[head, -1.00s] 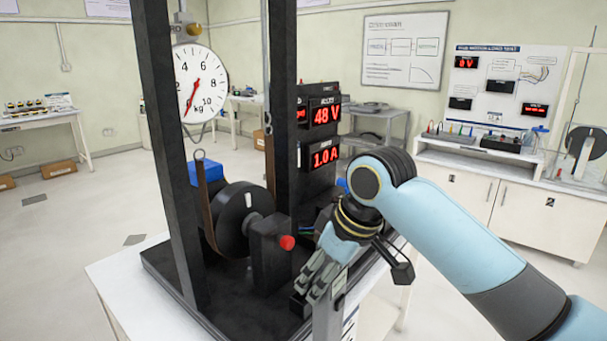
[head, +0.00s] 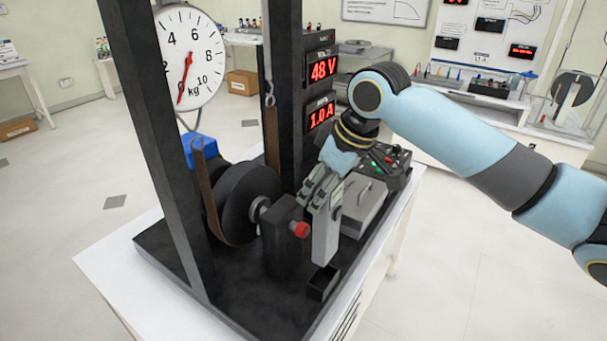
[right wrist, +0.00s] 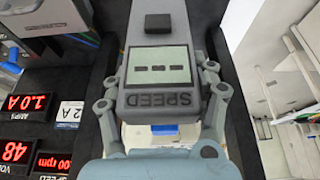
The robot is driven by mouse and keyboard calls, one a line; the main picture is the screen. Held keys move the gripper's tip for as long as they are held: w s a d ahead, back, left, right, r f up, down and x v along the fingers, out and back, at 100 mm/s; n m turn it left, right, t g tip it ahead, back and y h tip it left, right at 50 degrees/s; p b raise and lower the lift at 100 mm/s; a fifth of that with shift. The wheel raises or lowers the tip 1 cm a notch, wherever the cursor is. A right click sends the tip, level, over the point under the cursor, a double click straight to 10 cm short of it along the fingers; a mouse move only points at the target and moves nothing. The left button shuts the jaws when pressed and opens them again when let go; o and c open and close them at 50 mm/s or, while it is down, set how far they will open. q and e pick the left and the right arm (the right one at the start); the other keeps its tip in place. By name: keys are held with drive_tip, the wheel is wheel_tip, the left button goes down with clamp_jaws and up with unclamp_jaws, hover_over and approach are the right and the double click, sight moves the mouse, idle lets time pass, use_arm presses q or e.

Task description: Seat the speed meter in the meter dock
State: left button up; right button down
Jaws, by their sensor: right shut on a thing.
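The speed meter (head: 327,232) is a tall, narrow grey device. In the right wrist view its face (right wrist: 158,68) shows a screen with dashes and a SPEED label. My right gripper (head: 322,190) is shut on its upper part and holds it roughly upright. The meter dock (head: 322,283) is a small, open black box on the rig's dark base. The meter's lower end shows just above and behind the dock in the head view, apparently apart from it; the exact gap is hard to tell. My left gripper is not in view.
A black wheel (head: 246,204) with a brown belt and a post with a red knob (head: 300,230) stand left of the meter. Dark uprights (head: 160,150) rise at the left. A grey box (head: 362,205) and a control panel (head: 385,163) lie behind the meter.

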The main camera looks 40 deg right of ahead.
drive_tip(key=shift+f+b, duration=0.9)
drive_tip(key=shift+f, duration=1.9)
use_arm(q)
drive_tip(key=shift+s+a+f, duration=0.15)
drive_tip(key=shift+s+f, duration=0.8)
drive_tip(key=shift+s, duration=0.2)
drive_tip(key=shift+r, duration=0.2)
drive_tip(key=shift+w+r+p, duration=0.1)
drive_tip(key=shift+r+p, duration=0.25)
drive_tip(key=shift+p, duration=0.15)
